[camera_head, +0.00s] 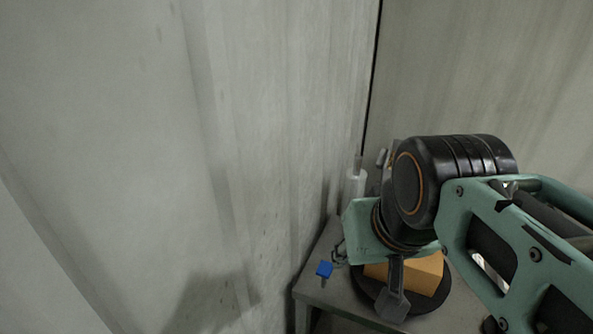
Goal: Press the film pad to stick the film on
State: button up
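My arm reaches in from the right, with its wrist bent down over a small grey table (319,288). My gripper (393,303) appears as a dark grey part pointing down below the wrist, in front of a tan block (424,275). Whether its fingers are apart, or touch the block, I cannot tell. The block sits on a round black disc (426,303) on the table, partly hidden by my gripper and wrist. A small blue piece (324,268) is at the table's left edge. I cannot make out for certain which thing is the film pad or the film.
A white cylinder (355,184) stands behind my wrist, close to the wall. Small objects near it are partly hidden. A pale grey wall (260,130) runs along the table's left side, and another wall (480,80) closes the back right.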

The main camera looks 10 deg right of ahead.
grip_shut()
dwell(1.4)
